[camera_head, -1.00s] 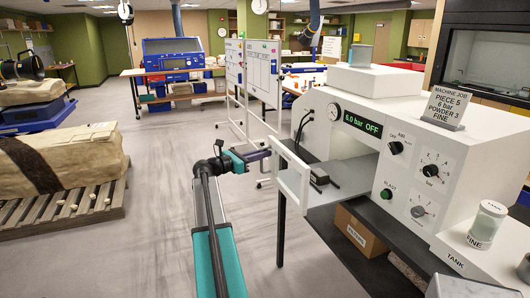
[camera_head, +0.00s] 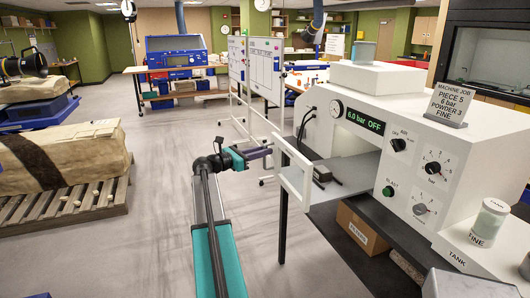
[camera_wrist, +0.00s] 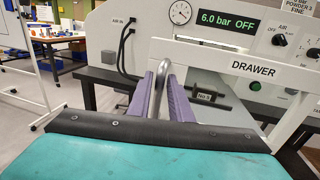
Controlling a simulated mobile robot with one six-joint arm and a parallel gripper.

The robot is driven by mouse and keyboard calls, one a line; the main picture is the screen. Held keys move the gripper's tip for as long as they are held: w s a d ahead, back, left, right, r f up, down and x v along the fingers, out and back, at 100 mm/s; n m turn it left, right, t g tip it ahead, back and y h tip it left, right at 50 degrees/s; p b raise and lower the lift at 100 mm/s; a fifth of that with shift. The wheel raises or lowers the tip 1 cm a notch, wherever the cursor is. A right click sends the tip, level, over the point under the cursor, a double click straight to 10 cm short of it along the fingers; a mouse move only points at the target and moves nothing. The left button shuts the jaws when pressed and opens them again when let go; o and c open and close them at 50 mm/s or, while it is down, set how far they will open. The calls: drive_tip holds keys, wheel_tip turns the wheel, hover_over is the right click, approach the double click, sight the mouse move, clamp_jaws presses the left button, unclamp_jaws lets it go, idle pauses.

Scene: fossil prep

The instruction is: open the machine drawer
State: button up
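The machine drawer (camera_head: 350,176) stands pulled out to the left of the white machine, its grey tray showing behind a white front frame. Its front, marked DRAWER, fills the right of the wrist view (camera_wrist: 255,69). A small dark block (camera_head: 321,173) lies on the tray; its label shows in the wrist view (camera_wrist: 204,97). My gripper (camera_head: 262,153) is at the drawer's front. In the wrist view, its purple fingers (camera_wrist: 166,92) lie on both sides of the grey curved handle (camera_wrist: 162,70) and appear closed on it. The handle's far attachment is partly hidden.
The white machine (camera_head: 400,165) reads 6.0 bar OFF and carries a job card (camera_head: 450,102). A cardboard box (camera_head: 361,229) sits below it. A whiteboard (camera_head: 256,68) stands behind my gripper. A pallet (camera_head: 70,207) with a large block is at left; open floor (camera_head: 150,160) lies between.

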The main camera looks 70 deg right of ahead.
drive_tip(key=b+v, duration=0.2)
drive_tip(key=v, duration=1)
drive_tip(key=shift+w+a+b, duration=0.2)
drive_tip(key=shift+a+b, duration=0.05)
drive_tip(key=shift+b, duration=0.1)
